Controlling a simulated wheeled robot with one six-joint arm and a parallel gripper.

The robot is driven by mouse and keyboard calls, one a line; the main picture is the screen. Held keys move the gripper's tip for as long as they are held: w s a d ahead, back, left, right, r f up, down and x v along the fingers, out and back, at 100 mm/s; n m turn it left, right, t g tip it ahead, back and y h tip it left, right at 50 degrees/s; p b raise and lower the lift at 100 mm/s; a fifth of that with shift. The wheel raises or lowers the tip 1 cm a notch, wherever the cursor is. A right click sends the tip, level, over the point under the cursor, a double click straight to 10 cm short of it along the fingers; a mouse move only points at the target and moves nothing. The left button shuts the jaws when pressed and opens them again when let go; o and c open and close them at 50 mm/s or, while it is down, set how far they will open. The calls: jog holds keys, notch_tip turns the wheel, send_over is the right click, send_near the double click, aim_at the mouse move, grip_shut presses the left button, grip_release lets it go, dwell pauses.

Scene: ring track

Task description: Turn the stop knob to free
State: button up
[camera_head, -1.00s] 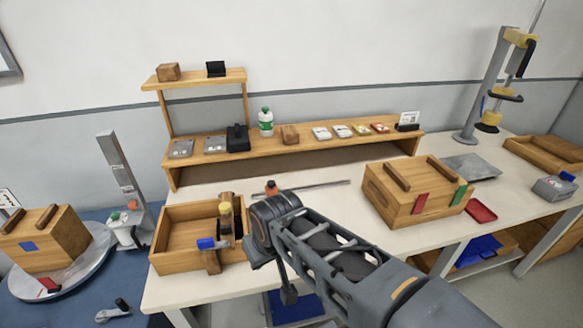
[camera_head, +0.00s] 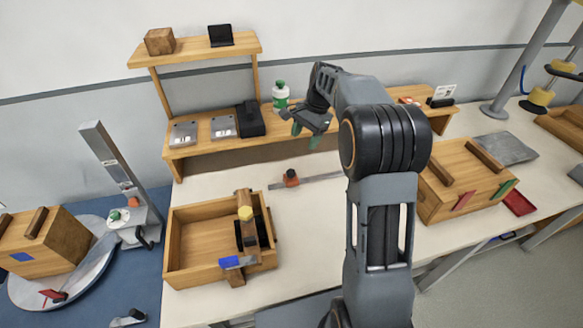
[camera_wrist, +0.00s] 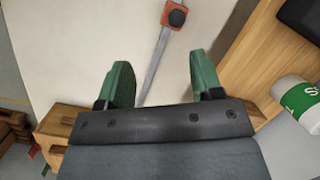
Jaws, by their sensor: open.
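An orange stop block (camera_head: 291,181) sits on a thin metal rail (camera_head: 322,178) on the white table. Its dark round knob (camera_head: 291,173) is on top. In the wrist view the knob (camera_wrist: 177,18) and orange block (camera_wrist: 171,25) are near the top, beyond my fingertips. The rail (camera_wrist: 157,64) runs down between my fingers. My gripper (camera_head: 305,137) has green fingers and hangs above the table, to the back right of the block and apart from it. In the wrist view my gripper (camera_wrist: 160,72) is open and empty. The knob's marking is too small to read.
A wooden open box (camera_head: 170,245) stands left of the rail, with a yellow-topped part in it. A wooden shelf (camera_head: 200,145) with a green-capped bottle (camera_head: 281,97) runs behind. A wooden crate (camera_head: 440,200) is at right. The tabletop around the block is mostly clear.

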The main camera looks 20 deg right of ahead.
aim_at(291, 172)
jog(key=w+d+f+m+g+y, duration=0.1)
jog(key=w+d+f+m, duration=0.15)
jog(key=w+f, duration=0.25)
jog(key=shift+m, duration=0.35)
jog(key=x, duration=0.4)
jog(key=p+x, duration=0.1)
jog(key=x, duration=0.3)
jog(key=a+x, duration=0.1)
jog(key=x, duration=0.4)
jog(key=shift+p, duration=0.35)
jog(key=shift+c, duration=0.4)
jog(key=c, duration=0.8)
